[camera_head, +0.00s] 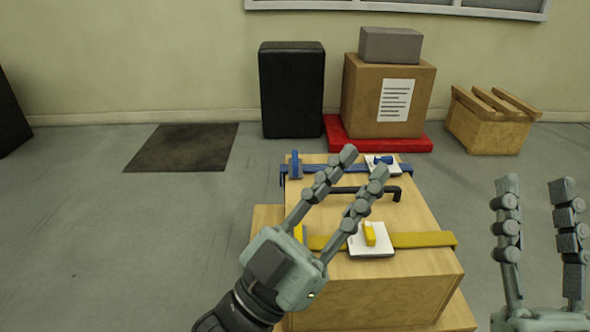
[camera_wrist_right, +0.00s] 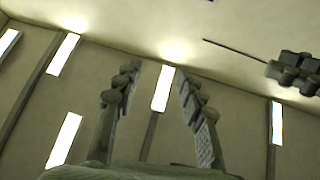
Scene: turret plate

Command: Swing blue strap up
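The blue strap (camera_head: 337,169) lies across the far end of the wooden crate top. A blue upright piece (camera_head: 295,164) stands at its left end, and a white plate with a blue knob (camera_head: 383,163) sits at its right. My left gripper (camera_head: 363,163) is open above the crate, its fingertips near the blue strap in the picture; I cannot tell whether they touch anything. My right gripper (camera_head: 535,183) is open and empty to the right of the crate. It also shows open in the right wrist view (camera_wrist_right: 155,75), pointing toward the ceiling.
A yellow strap (camera_head: 425,239) with a white plate and yellow knob (camera_head: 369,235) crosses the near part of the wooden crate (camera_head: 375,305). A black handle (camera_head: 395,191) lies between the straps. A black case, cardboard box and slatted crate stand behind.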

